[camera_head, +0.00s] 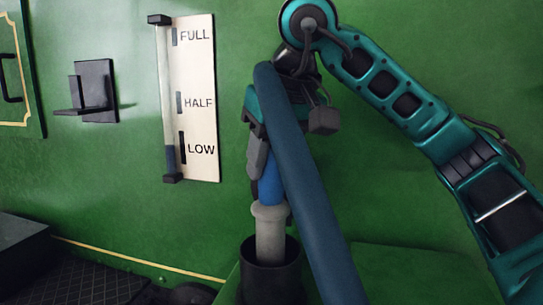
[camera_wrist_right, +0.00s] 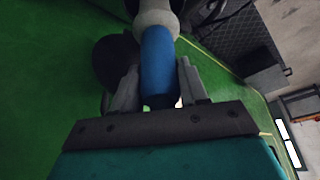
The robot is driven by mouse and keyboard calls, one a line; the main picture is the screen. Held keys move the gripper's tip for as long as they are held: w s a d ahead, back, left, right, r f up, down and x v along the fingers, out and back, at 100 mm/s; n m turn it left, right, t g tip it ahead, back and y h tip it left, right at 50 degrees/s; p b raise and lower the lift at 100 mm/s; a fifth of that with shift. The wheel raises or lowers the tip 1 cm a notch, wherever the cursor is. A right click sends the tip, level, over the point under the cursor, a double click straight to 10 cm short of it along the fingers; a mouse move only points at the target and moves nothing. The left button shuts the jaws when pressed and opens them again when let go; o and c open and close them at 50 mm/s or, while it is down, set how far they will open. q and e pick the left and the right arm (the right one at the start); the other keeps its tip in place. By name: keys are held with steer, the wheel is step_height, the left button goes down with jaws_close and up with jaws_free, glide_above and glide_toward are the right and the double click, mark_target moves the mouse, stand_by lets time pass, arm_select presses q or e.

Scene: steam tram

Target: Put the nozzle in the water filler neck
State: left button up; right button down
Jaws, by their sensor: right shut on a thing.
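The nozzle (camera_head: 269,228) has a pale grey tip and collar and a blue grip part, and a thick blue hose (camera_head: 312,200) runs from its top down past its right side. My right gripper (camera_head: 264,172) is shut on the blue part, which also shows between the fingers in the right wrist view (camera_wrist_right: 158,68). The nozzle is nearly upright. Its grey tip is at the black water filler neck (camera_head: 270,284), with its lower end hidden behind the neck's front rim. How deep it sits cannot be told. My left gripper is not in view.
A level gauge (camera_head: 190,100) marked FULL, HALF and LOW is on the green wall, with blue liquid near LOW. A black bracket (camera_head: 97,91) is to its left. A dark tread step (camera_head: 75,280) is at lower left. The hose crosses in front of the neck's right side.

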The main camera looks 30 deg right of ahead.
mark_target(272, 191)
steer(key=shift+f+b, duration=0.45)
steer(key=shift+f, duration=0.15)
steer(key=shift+f+b, duration=0.5)
steer(key=shift+f, duration=0.2)
steer(key=shift+f+b, duration=0.75)
steer(key=shift+f, duration=0.4)
steer(key=c, duration=0.5)
jaws_free()
steer(key=shift+f, duration=0.1)
